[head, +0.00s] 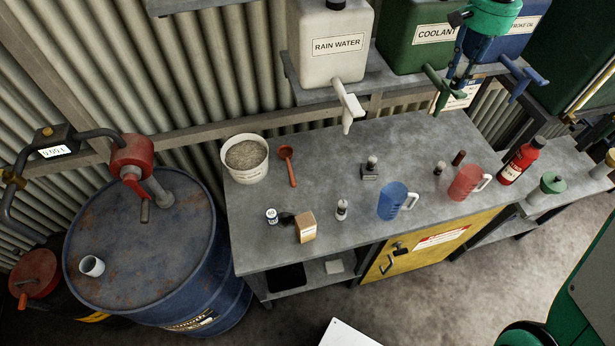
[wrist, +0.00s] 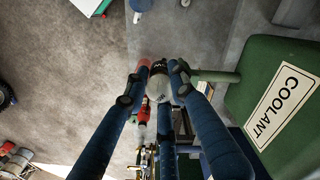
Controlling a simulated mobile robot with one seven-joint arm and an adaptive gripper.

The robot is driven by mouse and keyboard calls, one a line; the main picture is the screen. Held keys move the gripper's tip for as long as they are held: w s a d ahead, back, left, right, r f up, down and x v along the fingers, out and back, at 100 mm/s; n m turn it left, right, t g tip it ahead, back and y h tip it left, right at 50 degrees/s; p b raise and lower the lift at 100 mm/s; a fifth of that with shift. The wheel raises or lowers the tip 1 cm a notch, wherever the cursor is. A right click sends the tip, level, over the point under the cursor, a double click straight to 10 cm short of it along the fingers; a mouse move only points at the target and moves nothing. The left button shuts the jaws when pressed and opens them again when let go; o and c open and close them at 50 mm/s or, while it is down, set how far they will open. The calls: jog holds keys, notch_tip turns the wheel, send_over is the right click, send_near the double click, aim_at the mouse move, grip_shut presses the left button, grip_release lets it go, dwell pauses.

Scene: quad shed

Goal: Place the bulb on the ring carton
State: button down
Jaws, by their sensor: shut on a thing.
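My gripper (head: 468,68), with a teal palm and dark blue fingers, hangs high at the upper right of the head view, in front of the green coolant container. In the wrist view its fingers (wrist: 158,78) are closed around a pale bulb (wrist: 158,88) with a dark end. The bulb is hard to make out in the head view. A small brown carton (head: 305,228) with a pale label stands on the bench's front left, well away from my gripper; it looks like the ring carton, but its print is too small to read.
The grey bench (head: 325,150) also holds a white bucket (head: 245,160), a red scoop (head: 288,167), a small bottle (head: 272,216), a blue jug (head: 393,201), a red jug (head: 467,183) and small bulb-like items (head: 342,209). Container taps (head: 347,105) overhang its back edge.

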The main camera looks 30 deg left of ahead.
jog(key=s+a+n, duration=0.2)
jog(key=s+a, duration=0.6)
jog(key=s, duration=0.5)
jog(key=s+a+f+n+b, duration=0.1)
jog(key=s+f+n+b, duration=0.15)
jog(key=s, duration=1.45)
jog(key=s+a+f+n+b, duration=0.1)
jog(key=s+a+f+n, duration=0.15)
jog(key=s, duration=1.35)
notch_tip(320, 180, down, 27)
jog(key=shift+w+d, duration=0.15)
jog(key=shift+d, duration=0.2)
jog(key=shift+a, duration=0.1)
jog(key=w+a, duration=0.3)
jog(key=a, duration=0.1)
jog(key=w+a+f+p, duration=0.1)
jog(key=w+a, duration=0.2)
jog(key=a, duration=0.1)
jog(key=w+a, duration=0.4)
jog(key=shift+a+f, duration=0.15)
jog(key=shift+f, duration=0.15)
